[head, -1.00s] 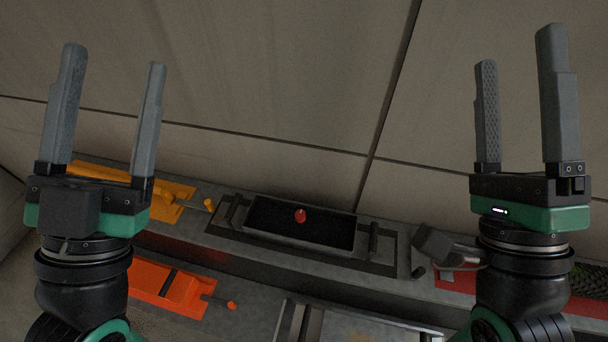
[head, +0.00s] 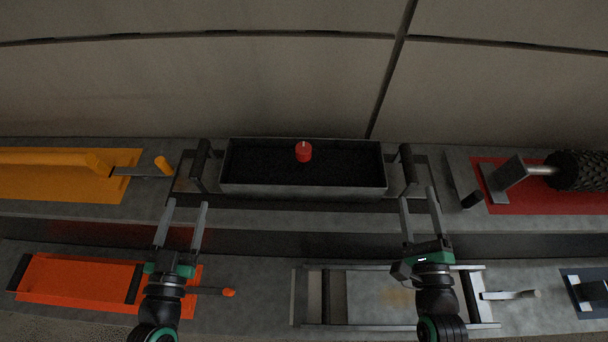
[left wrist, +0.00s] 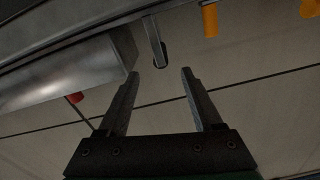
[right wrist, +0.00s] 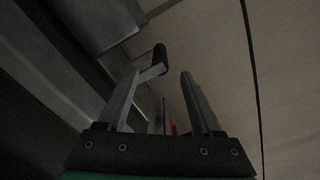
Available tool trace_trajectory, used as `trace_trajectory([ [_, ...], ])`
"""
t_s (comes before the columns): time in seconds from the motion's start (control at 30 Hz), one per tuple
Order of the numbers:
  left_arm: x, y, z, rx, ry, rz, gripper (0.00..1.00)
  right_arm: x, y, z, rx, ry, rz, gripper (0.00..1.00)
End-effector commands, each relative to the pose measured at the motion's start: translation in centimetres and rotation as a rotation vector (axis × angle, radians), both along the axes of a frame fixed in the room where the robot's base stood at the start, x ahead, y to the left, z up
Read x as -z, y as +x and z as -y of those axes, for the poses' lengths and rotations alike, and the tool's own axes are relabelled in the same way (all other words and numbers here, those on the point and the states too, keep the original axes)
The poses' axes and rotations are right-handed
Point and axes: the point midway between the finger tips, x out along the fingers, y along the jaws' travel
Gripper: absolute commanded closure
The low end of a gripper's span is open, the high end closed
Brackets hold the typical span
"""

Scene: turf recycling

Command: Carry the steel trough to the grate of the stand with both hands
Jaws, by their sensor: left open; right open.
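The steel trough (head: 300,191) sits on the rear shelf in the head view, with dark granular fill and a red knobbed piece (head: 303,152) inside. It has a black-gripped handle at each end, the left handle (head: 201,160) and the right handle (head: 407,164). My left gripper (head: 188,203) is open and empty, in front of and below the left handle. My right gripper (head: 418,193) is open and empty, just in front of the right handle. In the left wrist view the left handle (left wrist: 153,42) shows beyond the fingertips. In the right wrist view the right handle (right wrist: 153,63) is close to the fingertips.
A steel frame (head: 308,297), possibly the stand, lies on the front shelf; I cannot make out a grate. An orange tool (head: 80,280) is front left, a yellow one (head: 50,160) rear left. A spiked roller (head: 580,171) is rear right on a red mat (head: 520,205).

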Motion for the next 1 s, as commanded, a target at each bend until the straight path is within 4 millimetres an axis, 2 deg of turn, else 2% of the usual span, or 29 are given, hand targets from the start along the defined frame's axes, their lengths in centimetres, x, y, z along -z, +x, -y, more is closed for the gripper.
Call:
trace_trajectory([
  [0.17,-0.1,1.7,0.1,0.002,0.001,0.003,0.33,-0.1,1.6,0.1,-0.001,0.000,0.002,0.33],
  [0.5,-0.1,8.1,0.6,0.001,0.001,0.002,0.33,-0.1,8.1,0.5,0.000,0.000,0.001,0.33],
  [0.63,-0.1,10.1,0.7,0.001,0.001,0.002,0.33,0.0,10.1,0.6,0.000,0.000,0.001,0.33],
  [0.8,-0.1,11.3,0.8,0.000,0.001,0.002,0.33,0.0,11.3,0.7,0.000,0.000,0.001,0.33],
  [1.0,0.0,11.5,0.8,0.000,0.001,0.001,0.33,0.0,11.5,0.7,0.000,0.000,0.001,0.33],
])
